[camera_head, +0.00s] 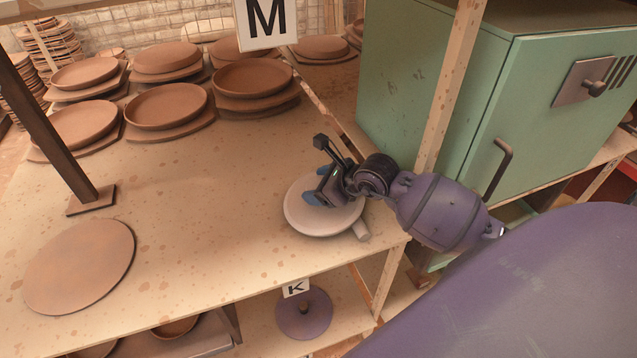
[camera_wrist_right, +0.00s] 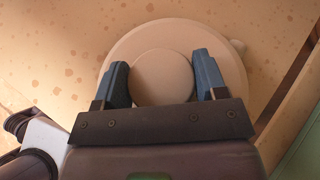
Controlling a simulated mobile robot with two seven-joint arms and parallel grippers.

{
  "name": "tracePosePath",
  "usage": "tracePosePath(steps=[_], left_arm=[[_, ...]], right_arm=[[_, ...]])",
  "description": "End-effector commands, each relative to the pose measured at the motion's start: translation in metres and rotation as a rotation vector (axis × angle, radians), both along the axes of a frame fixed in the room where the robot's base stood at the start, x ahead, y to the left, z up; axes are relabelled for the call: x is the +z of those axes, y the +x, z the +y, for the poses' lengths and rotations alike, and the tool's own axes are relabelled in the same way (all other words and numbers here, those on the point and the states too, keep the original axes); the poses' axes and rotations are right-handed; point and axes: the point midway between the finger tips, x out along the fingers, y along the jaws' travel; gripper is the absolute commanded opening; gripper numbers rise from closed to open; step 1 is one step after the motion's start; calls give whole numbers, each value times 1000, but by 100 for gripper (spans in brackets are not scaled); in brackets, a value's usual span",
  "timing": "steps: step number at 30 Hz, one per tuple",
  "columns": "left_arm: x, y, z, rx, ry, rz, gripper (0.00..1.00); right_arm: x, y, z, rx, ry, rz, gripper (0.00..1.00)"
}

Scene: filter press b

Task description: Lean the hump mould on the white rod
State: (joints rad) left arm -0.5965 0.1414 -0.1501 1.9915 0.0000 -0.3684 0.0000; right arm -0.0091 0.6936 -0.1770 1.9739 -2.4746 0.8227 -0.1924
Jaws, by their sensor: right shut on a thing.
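The hump mould is a pale, round disc (camera_head: 300,218) near the right end of the wooden shelf top. In the right wrist view its wide rim (camera_wrist_right: 150,38) surrounds a raised round middle part. My right gripper (camera_head: 318,190) is above it, with its blue fingers on either side of that middle part, shut on it. My left gripper is out of view.
A flat brown disc (camera_head: 80,266) lies at the left, near a dark post (camera_head: 50,140). Several brown plates on boards (camera_head: 166,105) stand at the back. A green kiln (camera_head: 430,90) and a wooden post (camera_head: 450,85) stand right. The shelf's middle is clear.

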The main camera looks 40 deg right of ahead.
Motion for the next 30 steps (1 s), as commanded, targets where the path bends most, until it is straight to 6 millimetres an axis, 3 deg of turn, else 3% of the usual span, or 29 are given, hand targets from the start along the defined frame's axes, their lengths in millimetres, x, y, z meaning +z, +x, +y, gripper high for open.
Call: tracePosePath(steps=[30], left_arm=[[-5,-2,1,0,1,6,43]], right_arm=[[-3,1,0,0,1,-5,0]])
